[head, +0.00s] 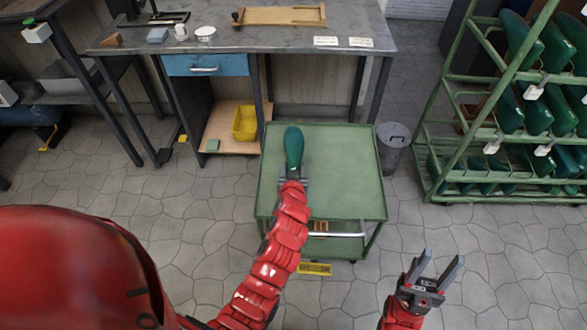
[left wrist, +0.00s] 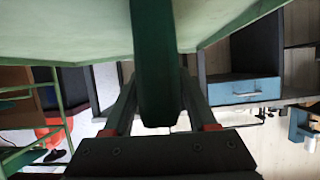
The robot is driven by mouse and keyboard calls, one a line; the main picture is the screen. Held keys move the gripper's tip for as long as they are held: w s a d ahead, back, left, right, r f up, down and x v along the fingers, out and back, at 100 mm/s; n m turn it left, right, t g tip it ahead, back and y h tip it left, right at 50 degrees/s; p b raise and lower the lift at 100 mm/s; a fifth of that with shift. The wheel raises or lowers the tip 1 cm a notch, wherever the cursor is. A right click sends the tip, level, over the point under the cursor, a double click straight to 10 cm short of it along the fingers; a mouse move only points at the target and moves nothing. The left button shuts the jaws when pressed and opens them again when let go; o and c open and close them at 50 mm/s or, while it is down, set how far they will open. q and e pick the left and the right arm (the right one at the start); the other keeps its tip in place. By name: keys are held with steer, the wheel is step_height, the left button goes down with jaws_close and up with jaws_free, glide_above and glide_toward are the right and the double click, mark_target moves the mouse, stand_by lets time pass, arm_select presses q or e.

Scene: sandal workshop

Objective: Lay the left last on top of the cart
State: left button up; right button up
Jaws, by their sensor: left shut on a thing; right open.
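The left last is a dark green foot-shaped form (head: 293,150). My left gripper (head: 294,180) is shut on its near end. In the head view the last is over the green cart (head: 345,185), pointing toward the cart's far edge. In the left wrist view the last (left wrist: 155,65) stands between the two fingers (left wrist: 157,105), with the cart's green surface (left wrist: 70,30) close beside it. I cannot tell whether the last touches the cart top. The cart top is otherwise bare. My right gripper (head: 436,270) is open and empty, to the right of the cart above the floor.
A grey workbench (head: 260,38) with a blue drawer (head: 205,64) stands behind the cart. A yellow bin (head: 245,122) is on its lower shelf. A grey bucket (head: 393,143) stands right of the cart. A green rack (head: 450,130) with several green lasts is at right.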

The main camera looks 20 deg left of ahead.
arm_select(q)
steer(key=shift+f+b, duration=0.2)
steer(key=shift+b, duration=0.15)
stand_by(0.6)
steer(key=o, duration=1.4)
steer(key=shift+o, duration=0.2)
steer(key=shift+s, duration=0.1)
